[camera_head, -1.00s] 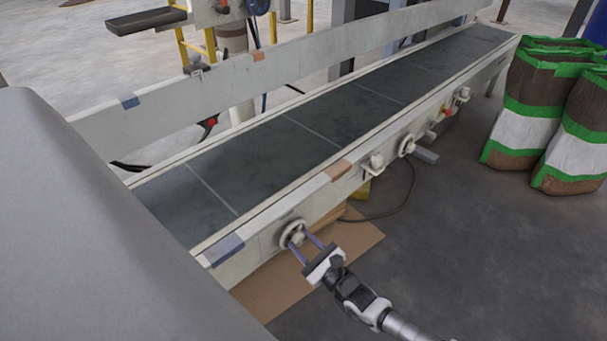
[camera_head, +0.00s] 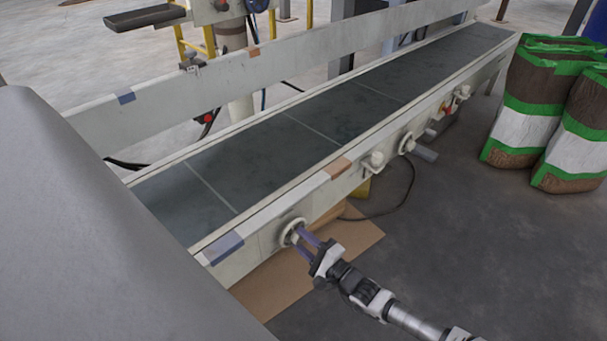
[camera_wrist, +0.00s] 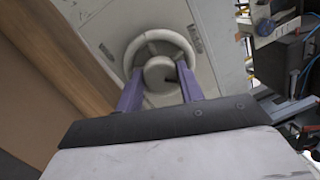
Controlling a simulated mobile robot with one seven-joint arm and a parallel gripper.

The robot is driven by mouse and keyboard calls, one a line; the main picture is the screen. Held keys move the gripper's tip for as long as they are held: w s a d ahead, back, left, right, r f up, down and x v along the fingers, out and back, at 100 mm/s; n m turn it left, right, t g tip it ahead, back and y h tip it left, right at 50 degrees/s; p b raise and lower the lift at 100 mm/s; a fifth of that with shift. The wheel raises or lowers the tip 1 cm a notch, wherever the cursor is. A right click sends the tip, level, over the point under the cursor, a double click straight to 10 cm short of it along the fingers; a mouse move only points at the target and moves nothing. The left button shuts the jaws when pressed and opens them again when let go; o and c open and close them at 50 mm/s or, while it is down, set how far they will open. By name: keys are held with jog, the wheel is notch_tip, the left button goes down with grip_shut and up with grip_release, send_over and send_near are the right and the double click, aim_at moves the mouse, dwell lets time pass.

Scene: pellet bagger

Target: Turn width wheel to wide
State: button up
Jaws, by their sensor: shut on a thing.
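The width wheel, a small pale round handwheel (camera_head: 291,231), sits on the near side wall of the conveyor (camera_head: 262,252). In the wrist view the wheel (camera_wrist: 160,48) shows its round rim and a central hub. My gripper (camera_head: 299,240) faces the wheel, with its two purple fingers reaching inside the rim, one on each side of the hub. It also shows in the wrist view (camera_wrist: 160,85), shut on the hub.
Other knobs and handles (camera_head: 407,143) stick out farther along the same conveyor wall. A brown cardboard sheet (camera_head: 345,250) lies on the floor below the wheel. Green, white and brown sacks (camera_head: 526,103) stand at the right.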

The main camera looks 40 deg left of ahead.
jog(key=n, duration=0.8)
jog(key=shift+w+g+p, duration=0.15)
jog(key=shift+g+p, duration=0.15)
jog(key=shift+p, duration=0.05)
jog(key=n+h, duration=0.1)
jog(key=n, duration=0.5)
jog(key=shift+r+n+p, duration=0.1)
jog(key=shift+n+p, duration=0.2)
jog(key=shift+p, duration=0.1)
jog(key=n, duration=0.6)
jog(key=shift+n+h, duration=0.3)
jog(key=shift+n, duration=0.1)
jog(key=n+b, duration=0.1)
jog(key=n, duration=0.2)
jog(key=shift+n+b, duration=0.35)
jog(key=shift+n, duration=0.05)
jog(key=shift+n+b, duration=0.55)
jog(key=shift+n, duration=0.15)
jog(key=shift+r, duration=0.1)
jog(key=o, duration=0.7)
